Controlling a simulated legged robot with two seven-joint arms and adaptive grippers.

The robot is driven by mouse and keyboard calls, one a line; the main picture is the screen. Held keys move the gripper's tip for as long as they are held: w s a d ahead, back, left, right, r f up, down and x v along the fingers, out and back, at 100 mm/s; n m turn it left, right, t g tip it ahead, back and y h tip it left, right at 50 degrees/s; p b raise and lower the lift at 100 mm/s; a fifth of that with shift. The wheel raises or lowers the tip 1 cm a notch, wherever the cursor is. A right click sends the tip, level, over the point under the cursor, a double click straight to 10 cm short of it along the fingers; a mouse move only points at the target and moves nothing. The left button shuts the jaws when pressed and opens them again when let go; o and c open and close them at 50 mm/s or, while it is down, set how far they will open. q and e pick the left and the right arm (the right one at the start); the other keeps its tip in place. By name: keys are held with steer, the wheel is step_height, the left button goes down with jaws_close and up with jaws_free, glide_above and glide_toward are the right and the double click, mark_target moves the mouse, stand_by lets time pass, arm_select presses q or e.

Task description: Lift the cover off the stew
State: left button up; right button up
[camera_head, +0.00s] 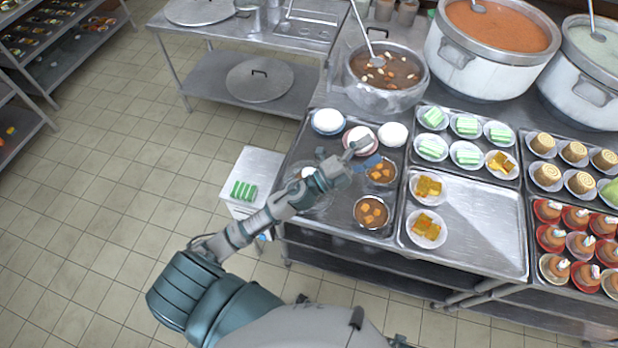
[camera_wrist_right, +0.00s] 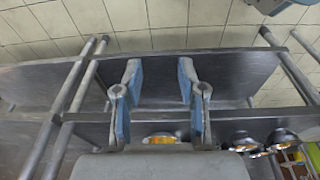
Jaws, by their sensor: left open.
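Two small bowls of brown stew with orange chunks stand on the tray at the table's left end: a front bowl (camera_head: 371,212) and a back bowl (camera_head: 380,172). A clear, see-through rounded shape (camera_head: 318,203), perhaps the cover, shows faintly to their left, partly behind my left arm. My left gripper (camera_head: 366,153) is open and empty, above the tray close to the back bowl and the white mounds. I cannot tell whether it touches anything. My right gripper (camera_wrist_right: 159,105) is open and empty, over metal shelving in the right wrist view; the head view does not show it.
White mounds on plates (camera_head: 393,134) sit behind the bowls. A steel pot of stew with a ladle (camera_head: 387,98) stands at the back. A mostly bare tray (camera_head: 470,235) lies to the right. A large metal lid (camera_head: 260,80) lies on a lower shelf.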

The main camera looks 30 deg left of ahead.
arm_select(q)
steer(key=s+d+r+m+g+h, duration=0.2)
steer(key=d+m+g+h, duration=0.3)
steer(key=m, duration=0.4)
arm_select(e)
steer(key=s+d+f, duration=0.2)
steer(key=s+f, duration=0.7)
steer(key=f, duration=0.2)
arm_select(q)
steer(key=m+g+y, duration=1.1)
steer(key=g+y, duration=0.1)
steer(key=y, duration=0.5)
glide_toward(308, 171)
steer(key=f+p, duration=0.2)
steer(key=shift+s+d+f+p, duration=0.1)
steer(key=shift+d+f+p, duration=0.05)
steer(key=shift+d+p, duration=0.2)
steer(key=f, duration=0.2)
steer(key=f+p, duration=0.1)
steer(key=f, duration=0.2)
steer(key=shift+w+d+f+p, duration=0.25)
steer(key=shift+f+p, duration=0.15)
steer(key=shift+f, duration=0.25)
steer(key=shift+d, duration=0.15)
steer(key=shift+c, duration=1)
jaws_close()
arm_select(e)
steer(key=s+d+g, duration=0.1)
steer(key=s, duration=0.6)
steer(key=shift+s, duration=0.4)
